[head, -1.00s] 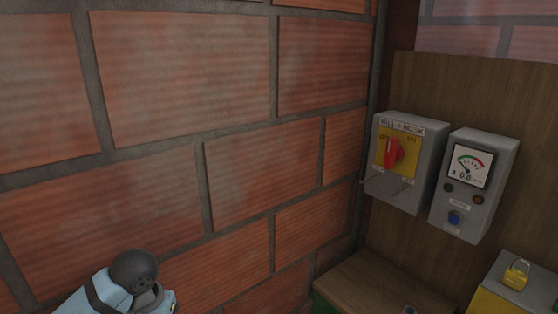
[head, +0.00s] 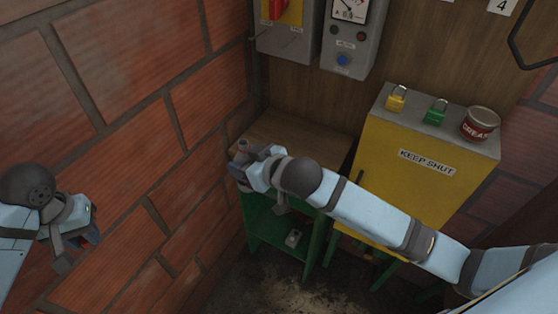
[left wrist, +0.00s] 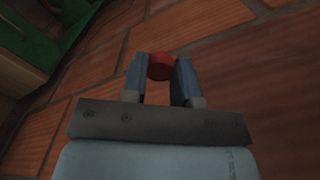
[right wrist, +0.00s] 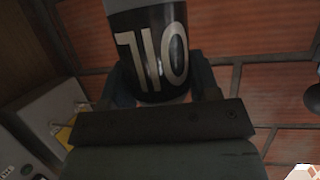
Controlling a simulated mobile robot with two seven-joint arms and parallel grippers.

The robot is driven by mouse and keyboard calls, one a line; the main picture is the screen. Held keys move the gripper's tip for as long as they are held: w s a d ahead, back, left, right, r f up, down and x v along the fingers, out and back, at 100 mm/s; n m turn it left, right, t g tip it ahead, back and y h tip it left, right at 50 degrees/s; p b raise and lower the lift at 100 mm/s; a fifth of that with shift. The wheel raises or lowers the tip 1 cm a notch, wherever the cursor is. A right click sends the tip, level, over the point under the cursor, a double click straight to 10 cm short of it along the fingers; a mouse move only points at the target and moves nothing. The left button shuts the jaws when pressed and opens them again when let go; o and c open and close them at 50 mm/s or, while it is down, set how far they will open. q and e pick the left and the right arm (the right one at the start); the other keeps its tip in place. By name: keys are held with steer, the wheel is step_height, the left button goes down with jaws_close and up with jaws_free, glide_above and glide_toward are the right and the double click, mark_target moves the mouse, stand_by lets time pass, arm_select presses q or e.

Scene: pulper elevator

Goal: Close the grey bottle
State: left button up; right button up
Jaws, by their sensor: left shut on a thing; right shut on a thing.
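The grey bottle (right wrist: 150,50), with a black band lettered OIL, stands between the fingers of my right gripper (right wrist: 160,90), which is shut on it. In the head view my right gripper (head: 246,158) is above the wooden-topped green stand, with a small grey part of the bottle (head: 241,146) showing. My left gripper (left wrist: 160,75) is shut on a red cap (left wrist: 160,66). In the head view my left gripper (head: 76,244) is by the brick wall, well left of the bottle; a bit of red shows there. The bottle's mouth is not clearly seen.
The green stand (head: 270,232) has a wooden top (head: 300,135). A yellow cabinet (head: 400,190) marked KEEP SHUT carries a yellow padlock (head: 396,100), a green padlock (head: 435,112) and a red tin (head: 480,124). Brick wall is close on the left. Grey switch boxes (head: 349,40) hang behind.

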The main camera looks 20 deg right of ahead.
steer(key=a, duration=0.1)
steer(key=w+a+n+g+y, duration=0.1)
steer(key=a, duration=0.1)
steer(key=w+a+n+y, duration=0.1)
steer(key=a, duration=0.1)
steer(key=shift+r, duration=0.2)
arm_select(q)
steer(key=w+d+r+n, duration=0.2)
steer(key=w+d+r, duration=0.3)
steer(key=d, duration=0.4)
steer(key=w+d+r+n, duration=0.2)
steer(key=w+d+r, duration=0.25)
steer(key=d, duration=0.45)
steer(key=w+d+r+n, duration=0.3)
steer(key=w+d+r, duration=0.25)
steer(key=d, duration=0.35)
steer(key=s+d+r+m, duration=0.1)
steer(key=s+d, duration=0.2)
steer(key=s, duration=0.4)
steer(key=shift+s+d, duration=0.2)
steer(key=shift+d, duration=0.05)
steer(key=shift+f, duration=2)
